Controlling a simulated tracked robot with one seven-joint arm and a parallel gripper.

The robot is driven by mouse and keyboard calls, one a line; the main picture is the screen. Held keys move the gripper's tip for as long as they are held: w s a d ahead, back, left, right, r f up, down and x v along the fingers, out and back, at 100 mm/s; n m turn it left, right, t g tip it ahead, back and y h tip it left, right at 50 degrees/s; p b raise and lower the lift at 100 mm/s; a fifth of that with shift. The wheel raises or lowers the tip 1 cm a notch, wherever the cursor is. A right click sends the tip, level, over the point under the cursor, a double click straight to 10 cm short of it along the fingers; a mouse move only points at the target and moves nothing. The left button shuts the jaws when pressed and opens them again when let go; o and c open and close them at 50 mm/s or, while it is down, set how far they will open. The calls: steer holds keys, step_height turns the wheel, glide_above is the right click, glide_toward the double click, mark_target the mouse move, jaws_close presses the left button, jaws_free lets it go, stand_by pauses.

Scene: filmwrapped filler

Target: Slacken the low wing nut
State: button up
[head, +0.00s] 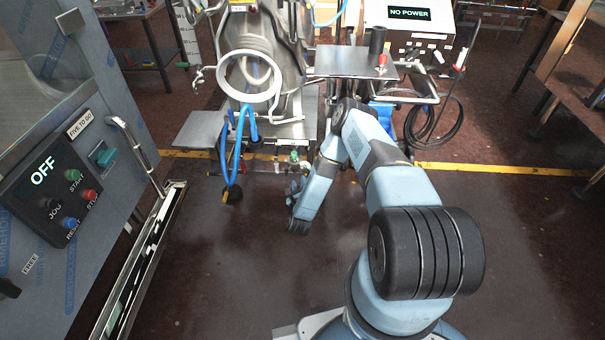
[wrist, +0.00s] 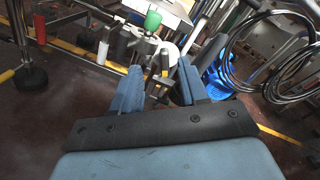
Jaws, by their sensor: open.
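My gripper (wrist: 160,84) is open in the wrist view, with its two blue fingers apart. A metal fitting with a dark clamp-like part (wrist: 145,48) shows beyond and between the fingertips. The low wing nut cannot be made out for certain; it may be part of this fitting or hidden by the fingers. Nothing is clearly held. In the head view my gripper (head: 296,188) hangs low in front of the machine (head: 262,75), just below the small fitting with a green cap (head: 294,156). The green cap also shows in the wrist view (wrist: 153,20).
Blue hoses (head: 229,160) hang left of my gripper. A flat metal plate (head: 355,62) sits above my arm. A coiled black cable (head: 434,125) hangs at the right. A control panel (head: 55,190) reading OFF stands at the left. The floor in front is clear.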

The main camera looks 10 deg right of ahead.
mark_target(303, 172)
steer(key=s+f+m+h, duration=0.1)
steer(key=s+f+m, duration=0.1)
steer(key=s+f, duration=0.15)
steer(key=x, duration=1.3)
steer(key=shift+w+d+r, duration=0.1)
steer(key=shift+d+r, duration=0.2)
steer(key=shift+r, duration=0.05)
jaws_close()
